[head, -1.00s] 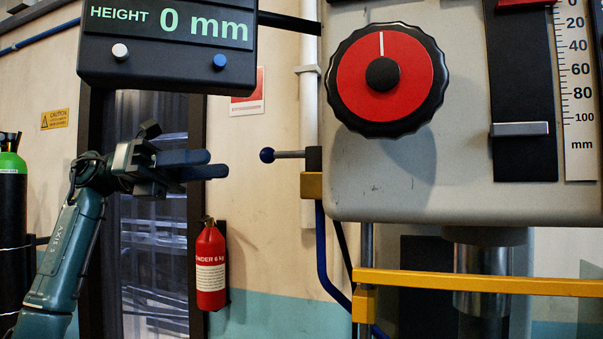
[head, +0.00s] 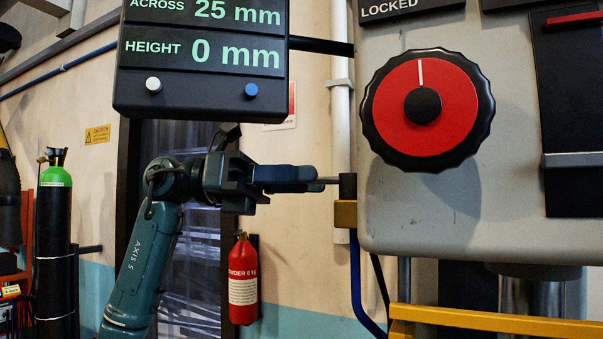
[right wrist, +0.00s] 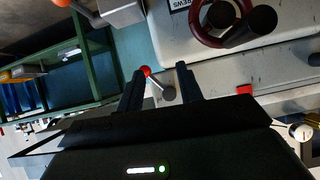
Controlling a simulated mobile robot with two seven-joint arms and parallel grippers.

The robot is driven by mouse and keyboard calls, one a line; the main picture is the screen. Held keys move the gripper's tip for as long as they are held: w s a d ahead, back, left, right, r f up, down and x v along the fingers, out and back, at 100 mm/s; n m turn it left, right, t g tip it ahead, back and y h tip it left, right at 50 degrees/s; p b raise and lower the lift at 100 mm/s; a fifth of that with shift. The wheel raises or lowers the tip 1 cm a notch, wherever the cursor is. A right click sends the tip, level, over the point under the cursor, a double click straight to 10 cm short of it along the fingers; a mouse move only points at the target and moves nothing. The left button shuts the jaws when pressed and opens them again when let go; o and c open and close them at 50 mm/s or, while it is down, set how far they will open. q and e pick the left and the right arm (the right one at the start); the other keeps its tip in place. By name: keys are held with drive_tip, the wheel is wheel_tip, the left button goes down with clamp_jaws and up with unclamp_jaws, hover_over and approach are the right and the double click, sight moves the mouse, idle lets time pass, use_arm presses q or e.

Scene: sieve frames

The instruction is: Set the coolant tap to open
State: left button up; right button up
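The coolant tap seems to be the short lever (head: 329,181) on the left side of the grey machine head; no label on it shows. It points left, about level. Its blue knob is hidden behind the fingers of my left gripper (head: 318,179). These fingers reach in from the left and overlap the lever's end; whether they press on it cannot be told. In the right wrist view my right gripper (right wrist: 158,82) is open. A lever with a red knob (right wrist: 146,71) shows between its fingers, not visibly gripped.
A black and red dial (head: 422,106) is on the machine head (head: 400,210), right of the lever. A display box (head: 203,92) hangs above my left gripper. A yellow bar (head: 490,322) crosses below. A fire extinguisher (head: 243,281) hangs on the wall.

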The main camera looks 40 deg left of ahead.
use_arm(q)
drive_tip(key=shift+w+d, duration=0.1)
drive_tip(key=shift+d, duration=0.1)
clamp_jaws()
idle(0.4)
